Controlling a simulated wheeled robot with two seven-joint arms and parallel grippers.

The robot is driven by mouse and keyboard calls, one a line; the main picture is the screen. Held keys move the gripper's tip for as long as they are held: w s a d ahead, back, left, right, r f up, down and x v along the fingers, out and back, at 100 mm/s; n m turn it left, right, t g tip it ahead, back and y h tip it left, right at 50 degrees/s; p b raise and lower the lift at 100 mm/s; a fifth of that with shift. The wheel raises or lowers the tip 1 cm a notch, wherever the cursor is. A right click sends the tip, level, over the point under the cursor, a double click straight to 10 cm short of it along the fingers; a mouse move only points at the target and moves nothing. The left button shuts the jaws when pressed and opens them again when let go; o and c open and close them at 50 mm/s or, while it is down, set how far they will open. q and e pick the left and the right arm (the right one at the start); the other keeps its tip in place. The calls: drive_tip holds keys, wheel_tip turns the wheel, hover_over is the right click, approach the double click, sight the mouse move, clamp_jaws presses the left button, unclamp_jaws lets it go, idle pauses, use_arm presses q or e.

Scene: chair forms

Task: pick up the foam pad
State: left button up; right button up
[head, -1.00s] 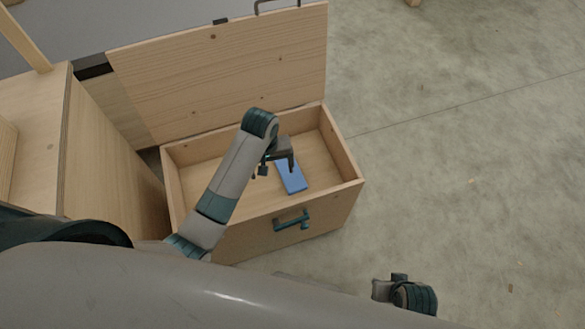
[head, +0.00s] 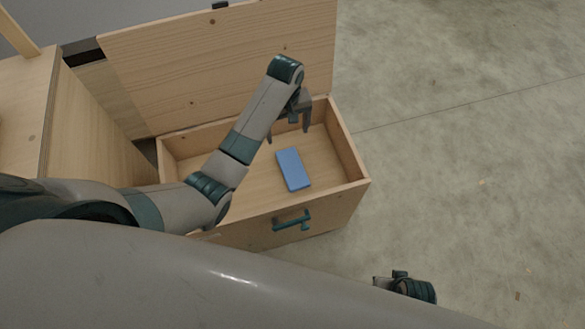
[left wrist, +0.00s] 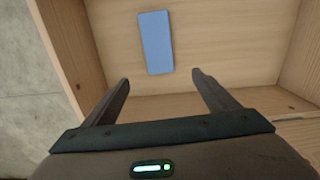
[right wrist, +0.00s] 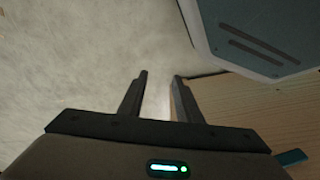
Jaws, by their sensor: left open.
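The foam pad (head: 293,169) is a flat blue block lying on the floor of an open wooden chest (head: 230,222). It also shows in the left wrist view (left wrist: 155,43), ahead of the fingers. My left gripper (head: 288,136) is open and empty, over the back part of the chest, beyond the pad in the head view and apart from it. Its two fingers show spread in the left wrist view (left wrist: 160,78). My right gripper is seen in the right wrist view (right wrist: 160,76) with its fingers apart and nothing between them.
The chest's lid (head: 215,70) stands raised at the back. A teal handle (head: 292,221) is on the chest's front. A wooden cabinet (head: 90,130) stands close on the left. Concrete floor (head: 460,150) to the right is clear.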

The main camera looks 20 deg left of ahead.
use_arm(q)
drive_tip(key=b, duration=0.2)
hover_over(290, 162)
drive_tip(key=f, duration=1)
drive_tip(key=shift+w+a, duration=0.25)
drive_tip(key=shift+a, duration=0.15)
drive_tip(key=shift+f, duration=0.6)
use_arm(e)
wheel_tip(290, 162, up, 6)
drive_tip(key=shift+s, duration=0.3)
use_arm(q)
drive_tip(key=shift+f, duration=0.1)
use_arm(e)
drive_tip(key=shift+r, duration=0.1)
use_arm(q)
drive_tip(key=shift+d+f, duration=0.1)
drive_tip(key=shift+f, duration=0.2)
drive_tip(key=f, duration=0.2)
drive_tip(key=f+b, duration=0.1)
drive_tip(key=shift+s+d, duration=0.3)
drive_tip(key=shift+d, duration=0.05)
drive_tip(key=shift+f, duration=0.7)
use_arm(e)
drive_tip(key=v, duration=0.2)
drive_tip(key=shift+a+r, duration=0.2)
drive_tip(key=shift+r, duration=0.2)
use_arm(q)
drive_tip(key=c, duration=1.1)
